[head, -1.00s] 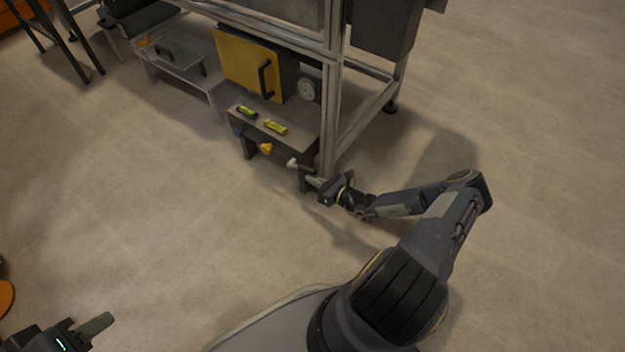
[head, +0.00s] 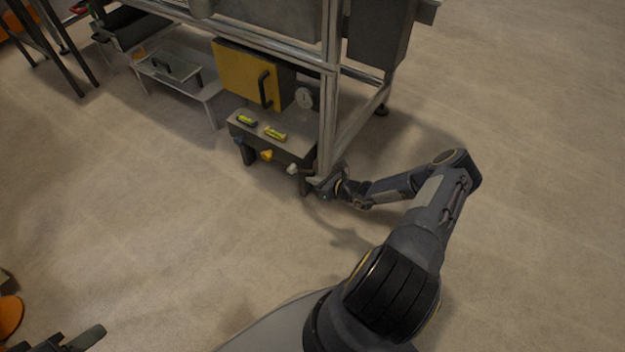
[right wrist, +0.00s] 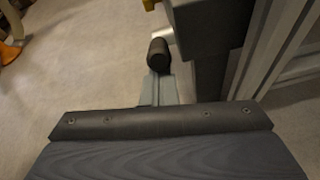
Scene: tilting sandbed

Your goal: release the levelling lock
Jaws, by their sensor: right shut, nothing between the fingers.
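A low grey bench (head: 250,119) carries two yellow-green spirit levels (head: 246,119) (head: 275,134). On its front are a blue knob (head: 239,141), a yellow knob (head: 266,155) and a pale-tipped handle (head: 292,169) at the right. No label shows which is the levelling lock. My right gripper (head: 315,181) is shut and empty, just right of the pale-tipped handle. In the right wrist view, its fingertips (right wrist: 158,88) are right by a dark cylindrical grip on a pale shaft (right wrist: 158,54); I cannot tell whether they touch. My left gripper (head: 78,342) is partly cut off at lower left.
A metal frame post (head: 329,120) stands close beside my right gripper. A low pale table (head: 178,78) stands left. The floor in front is clear.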

